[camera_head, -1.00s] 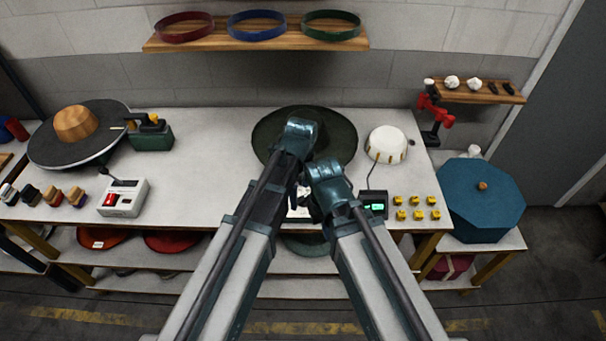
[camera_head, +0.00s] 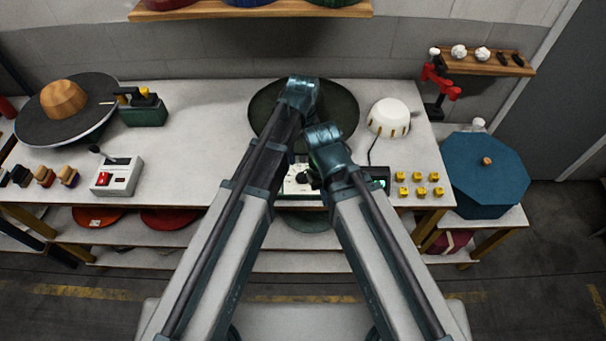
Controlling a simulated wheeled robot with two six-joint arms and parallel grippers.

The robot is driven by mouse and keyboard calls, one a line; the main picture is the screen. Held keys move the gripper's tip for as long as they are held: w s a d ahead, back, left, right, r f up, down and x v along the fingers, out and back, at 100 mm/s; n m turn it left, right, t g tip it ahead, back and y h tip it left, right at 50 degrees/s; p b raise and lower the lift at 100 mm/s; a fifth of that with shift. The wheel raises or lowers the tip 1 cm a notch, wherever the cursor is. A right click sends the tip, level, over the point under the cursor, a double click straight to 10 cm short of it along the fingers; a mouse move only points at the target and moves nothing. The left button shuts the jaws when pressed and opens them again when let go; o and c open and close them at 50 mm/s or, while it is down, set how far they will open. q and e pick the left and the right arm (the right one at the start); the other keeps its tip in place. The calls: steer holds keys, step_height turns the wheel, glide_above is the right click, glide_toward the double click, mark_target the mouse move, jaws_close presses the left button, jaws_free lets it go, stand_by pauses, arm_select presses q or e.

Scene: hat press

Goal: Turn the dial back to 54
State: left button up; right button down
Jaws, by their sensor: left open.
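A small white control panel (camera_head: 290,184) lies on the bench in the gap between my two arms. A dark round shape, which looks like the dial (camera_head: 306,179), shows on it. I cannot read its setting. A green-lit display (camera_head: 381,183) beside the panel is partly covered by my right arm, and its digits are not legible. My left gripper (camera_head: 302,168) is open over the panel area, mostly hidden by my own arm links; I cannot tell whether it touches the dial. My right gripper is hidden behind its arm.
A dark green hat (camera_head: 340,112) lies behind my arms. A white domed piece (camera_head: 388,118) and several yellow blocks (camera_head: 418,190) are to the right, and a blue octagonal box (camera_head: 486,170) beyond. A switch box (camera_head: 118,176) stands left. The bench between it and my arms is clear.

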mark_target(303, 173)
arm_select(q)
step_height(303, 173, down, 11)
steer(key=b, duration=1)
steer(key=shift+f, duration=0.15)
steer(key=c, duration=1.4)
steer(key=shift+o, duration=0.2)
